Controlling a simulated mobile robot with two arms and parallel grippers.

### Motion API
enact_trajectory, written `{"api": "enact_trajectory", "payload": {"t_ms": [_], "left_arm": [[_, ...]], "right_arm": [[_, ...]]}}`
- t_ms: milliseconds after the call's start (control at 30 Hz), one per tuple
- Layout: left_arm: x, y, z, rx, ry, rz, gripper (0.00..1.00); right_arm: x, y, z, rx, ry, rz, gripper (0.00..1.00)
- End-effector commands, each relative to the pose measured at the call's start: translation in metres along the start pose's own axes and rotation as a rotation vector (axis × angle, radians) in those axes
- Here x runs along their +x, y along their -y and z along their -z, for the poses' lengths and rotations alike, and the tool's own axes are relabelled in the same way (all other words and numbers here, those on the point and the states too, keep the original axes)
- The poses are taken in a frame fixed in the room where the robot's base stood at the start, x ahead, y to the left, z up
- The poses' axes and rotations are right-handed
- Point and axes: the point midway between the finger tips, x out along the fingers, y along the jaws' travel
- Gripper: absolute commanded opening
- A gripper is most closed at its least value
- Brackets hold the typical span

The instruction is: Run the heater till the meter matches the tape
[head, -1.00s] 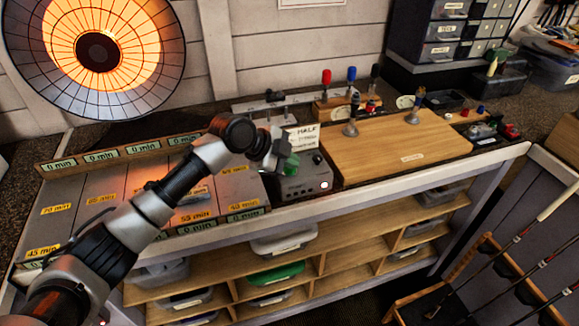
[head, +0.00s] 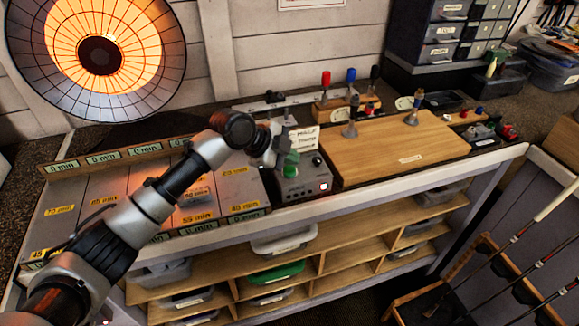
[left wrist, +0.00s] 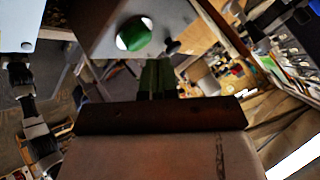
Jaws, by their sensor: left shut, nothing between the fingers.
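The round heater (head: 98,55) glows orange at the upper left, above a bench panel of grey lanes. Yellow tapes on the lanes carry times, such as the 55 min tape (head: 198,216). Small green-lit meters, such as this meter (head: 102,157), read 0 min along the back; more line the front edge. A dark control box (head: 300,184) stands right of the panel with a lit red-white lamp (head: 323,187). My left gripper (head: 289,168) is shut and empty at the box's top; contact is unclear. In the left wrist view, its green fingertips (left wrist: 157,76) are together near a round green part (left wrist: 134,36).
A wooden board (head: 400,145) lies right of the box, with upright tools (head: 351,90) behind it. A card (head: 306,138) stands behind the box. Shelves with bins (head: 276,273) are below. A club rack (head: 480,270) stands at the lower right.

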Motion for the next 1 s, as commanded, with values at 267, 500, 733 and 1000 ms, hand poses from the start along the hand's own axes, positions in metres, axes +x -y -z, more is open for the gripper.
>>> {"api": "enact_trajectory", "payload": {"t_ms": [267, 500, 733, 1000], "left_arm": [[-0.008, 0.006, 0.006, 0.001, -0.001, 0.001, 0.0], [-0.025, 0.019, 0.019, 0.001, -0.001, 0.001, 0.0], [-0.036, 0.026, 0.026, 0.0, 0.0, 0.0, 0.0], [-0.035, 0.025, 0.025, 0.0, 0.0, 0.0, 0.0]], "right_arm": [[-0.009, 0.0, 0.001, 0.0, 0.0, 0.0, 0.56], [-0.028, 0.0, 0.003, 0.0, 0.0, 0.0, 0.56], [-0.039, 0.0, 0.004, 0.0, 0.0, 0.0, 0.56], [-0.037, 0.0, 0.004, 0.0, 0.0, 0.0, 0.56]]}}
